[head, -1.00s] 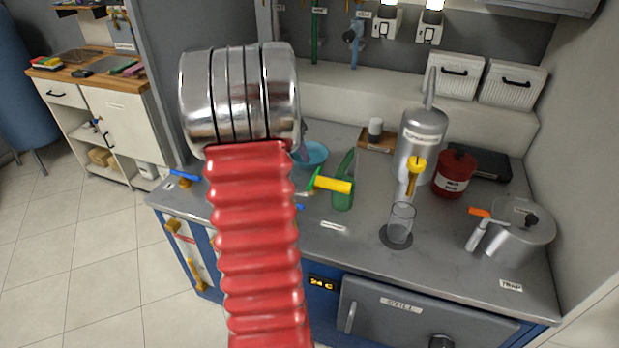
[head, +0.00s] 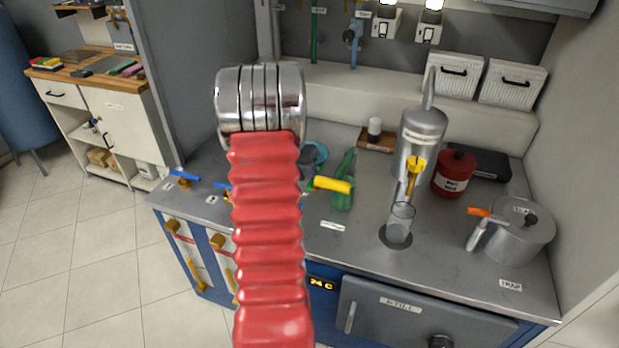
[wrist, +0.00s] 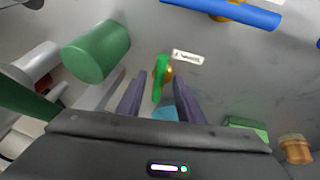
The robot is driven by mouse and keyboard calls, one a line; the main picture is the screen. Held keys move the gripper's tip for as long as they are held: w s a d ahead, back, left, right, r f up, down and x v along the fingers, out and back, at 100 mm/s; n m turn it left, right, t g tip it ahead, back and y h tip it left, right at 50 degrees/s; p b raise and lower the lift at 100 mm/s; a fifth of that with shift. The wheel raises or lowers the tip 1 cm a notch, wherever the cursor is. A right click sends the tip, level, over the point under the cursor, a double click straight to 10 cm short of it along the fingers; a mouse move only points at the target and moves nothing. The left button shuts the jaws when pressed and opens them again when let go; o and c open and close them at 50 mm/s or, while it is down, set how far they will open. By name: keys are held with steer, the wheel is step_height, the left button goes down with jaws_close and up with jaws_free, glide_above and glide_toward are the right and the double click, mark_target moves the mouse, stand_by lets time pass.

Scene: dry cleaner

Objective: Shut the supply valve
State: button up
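In the wrist view, a small valve with a green lever (wrist: 159,78) on a brass body (wrist: 167,72) stands on the grey counter. A white label (wrist: 187,57) lies beside it, its text too blurred to read. My gripper (wrist: 159,76) is open, its two fingers on either side of the green lever in the picture; I cannot tell whether they touch it. A blue handle (wrist: 235,14) crosses the top of the wrist view. In the head view my red-sleeved arm hides the gripper. Blue-handled valves (head: 185,176) (head: 223,187) stand at the counter's left. Which one is the supply valve is unreadable.
A silver flask (head: 420,140), red can (head: 454,174) and metal pot (head: 520,232) stand further right.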

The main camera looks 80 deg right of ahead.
steer(key=shift+x, duration=0.95)
steer(key=shift+c, duration=0.5)
jaws_close()
steer(key=shift+d, duration=0.1)
